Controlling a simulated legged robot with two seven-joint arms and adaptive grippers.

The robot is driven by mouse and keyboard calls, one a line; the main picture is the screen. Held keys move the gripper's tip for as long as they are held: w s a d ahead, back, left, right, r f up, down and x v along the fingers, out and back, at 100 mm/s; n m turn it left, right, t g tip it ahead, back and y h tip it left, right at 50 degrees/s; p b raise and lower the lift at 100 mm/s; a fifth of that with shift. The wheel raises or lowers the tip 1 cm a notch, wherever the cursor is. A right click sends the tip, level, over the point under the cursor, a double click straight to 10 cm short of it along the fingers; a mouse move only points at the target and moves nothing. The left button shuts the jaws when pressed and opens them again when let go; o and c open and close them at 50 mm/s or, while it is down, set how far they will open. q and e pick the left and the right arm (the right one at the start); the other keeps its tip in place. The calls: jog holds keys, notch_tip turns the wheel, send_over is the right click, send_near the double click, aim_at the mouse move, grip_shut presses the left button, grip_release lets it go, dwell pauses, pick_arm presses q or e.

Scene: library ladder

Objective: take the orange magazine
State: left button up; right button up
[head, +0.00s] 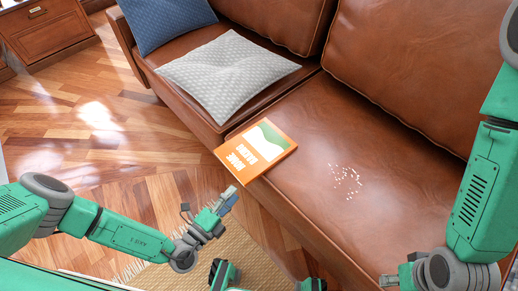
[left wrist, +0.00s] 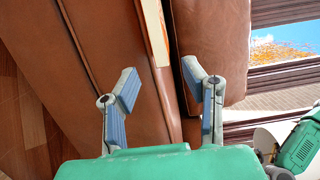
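The orange magazine (head: 256,150) lies flat on the brown leather sofa seat in the head view. It has white lettering and a green and white picture, and its near left corner reaches the seat's front edge. My left gripper (head: 228,200) is in front of the sofa, just below and left of the magazine, apart from it. In the left wrist view the left gripper (left wrist: 161,85) is open with nothing between its fingers. A thin cream strip with an orange edge (left wrist: 155,32), apparently the magazine seen edge-on, lies ahead between the fingers. My right gripper (head: 388,281) shows only partly at the bottom right.
A grey cushion (head: 228,75) and a blue cushion (head: 166,20) lie on the sofa (head: 400,190). Small pale bits (head: 346,181) are scattered on the seat right of the magazine. A woven rug (head: 235,258) and open wooden floor (head: 75,130) lie in front.

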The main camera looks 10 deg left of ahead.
aim_at(246, 174)
jog(key=shift+s+d+f, duration=0.1)
jog(key=shift+d+f, duration=0.35)
jog(key=shift+f, duration=0.15)
jog(key=shift+a+r+b, duration=0.2)
jog(key=shift+a+b, duration=0.2)
jog(key=shift+a, duration=0.6)
pick_arm(q)
jog(key=b+x, duration=0.1)
jog(key=x, duration=0.7)
jog(key=shift+w, duration=0.2)
pick_arm(e)
jog(key=shift+d+f, duration=0.45)
jog(key=shift+f, duration=0.4)
pick_arm(q)
jog(key=shift+d+r, duration=0.1)
jog(key=shift+d, duration=0.1)
pick_arm(e)
jog(key=shift+d, duration=0.25)
pick_arm(q)
jog(key=shift+a, duration=0.5)
grip_shut()
pick_arm(e)
jog(key=shift+a, duration=0.35)
pick_arm(q)
jog(key=shift+a, duration=0.15)
pick_arm(e)
jog(key=shift+a+r, duration=0.15)
jog(key=shift+a, duration=0.05)
